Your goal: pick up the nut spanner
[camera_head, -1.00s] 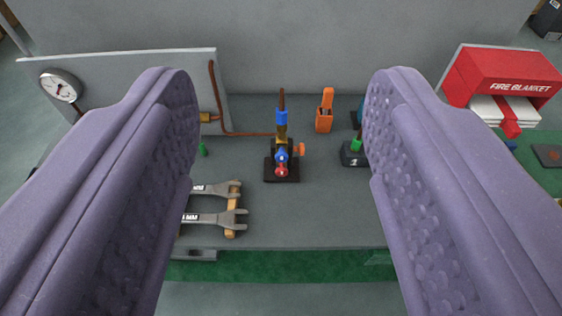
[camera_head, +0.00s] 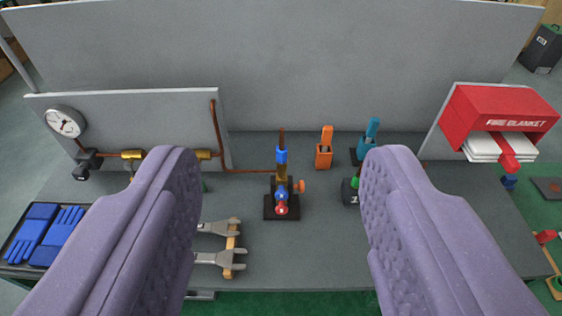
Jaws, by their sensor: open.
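Two grey open-ended spanners lie one above the other on a wooden rack (camera_head: 230,246), left of centre on the grey bench. The far spanner (camera_head: 219,227) and the near spanner (camera_head: 222,259) show their jaw ends pointing right; their handles are hidden behind my left finger. Their lettering is too small to read, so I cannot tell which is the nut spanner. My gripper (camera_head: 283,165) is open and empty, its two purple fingers wide apart above the bench. Its left finger overlaps the rack in the picture.
A valve assembly (camera_head: 281,190) stands upright mid-bench, with an orange holder (camera_head: 324,153) behind. A gauge panel (camera_head: 150,110) stands at the left. Blue gloves (camera_head: 45,232) lie in a tray at far left. A red fire blanket box (camera_head: 500,112) is at the right.

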